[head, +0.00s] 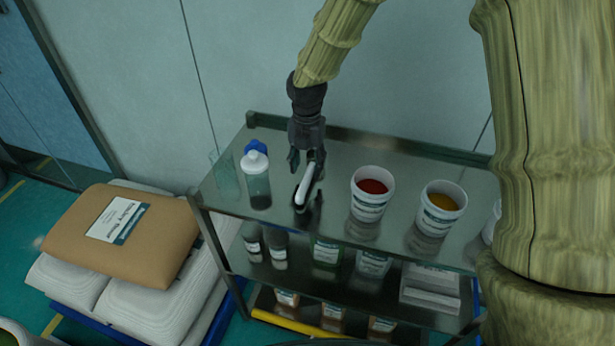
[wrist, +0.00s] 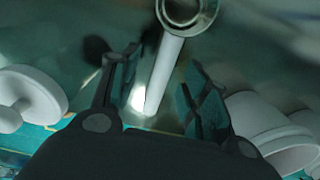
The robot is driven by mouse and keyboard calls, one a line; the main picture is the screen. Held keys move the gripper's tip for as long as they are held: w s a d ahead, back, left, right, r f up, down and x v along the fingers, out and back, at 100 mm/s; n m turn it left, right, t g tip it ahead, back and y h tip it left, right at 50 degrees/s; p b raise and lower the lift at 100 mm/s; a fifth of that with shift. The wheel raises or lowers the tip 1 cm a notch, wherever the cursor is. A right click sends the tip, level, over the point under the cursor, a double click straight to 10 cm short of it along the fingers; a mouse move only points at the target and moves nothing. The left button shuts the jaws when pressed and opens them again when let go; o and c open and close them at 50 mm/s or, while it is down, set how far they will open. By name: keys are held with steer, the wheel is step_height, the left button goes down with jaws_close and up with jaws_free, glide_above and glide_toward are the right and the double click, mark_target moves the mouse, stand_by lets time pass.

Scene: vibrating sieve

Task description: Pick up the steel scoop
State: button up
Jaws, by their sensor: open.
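My gripper (head: 307,164) points down over the handle. It also shows in the wrist view (wrist: 162,62), open, with a gap on both sides of the handle. The frames do not clearly show any contact.
A white-capped bottle (head: 257,182) and a clear glass (head: 225,175) stand left of the scoop. Two white tubs, one with red contents (head: 368,207) and one with orange (head: 437,222), stand to its right. The wall (head: 240,60) is behind the cart (head: 235,212).

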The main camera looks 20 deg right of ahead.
mark_target(308, 175)
steer(key=f, duration=0.1)
steer(key=s+f+p, duration=0.1)
steer(key=f, duration=0.1)
steer(key=shift+a+f+p, duration=0.1)
steer(key=shift+p, duration=0.2)
steer(key=shift+f, duration=0.5)
steer(key=shift+s, duration=0.1)
jaws_close()
